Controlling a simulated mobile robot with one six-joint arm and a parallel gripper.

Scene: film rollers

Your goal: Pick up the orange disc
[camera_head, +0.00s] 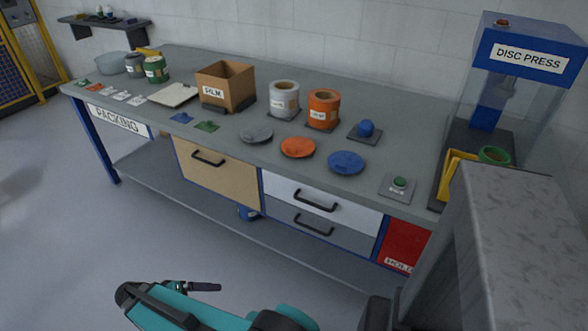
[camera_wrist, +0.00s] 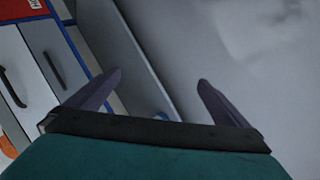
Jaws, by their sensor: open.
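The orange disc (camera_head: 298,147) lies flat on the workbench (camera_head: 225,140) near its front edge, between a grey disc (camera_head: 256,134) and a blue disc (camera_head: 346,162). In the wrist view, my gripper (camera_wrist: 160,85) is open, its two dark fingers spread with nothing between them. It faces the bench front and the floor. An orange patch (camera_wrist: 7,146) shows at the lower left edge of the wrist view; I cannot tell for sure that it is the disc.
The disc press (camera_head: 520,56) and a grey block (camera_head: 515,240) are at the right. Drawer handles (camera_head: 315,201) stick out below the bench top.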

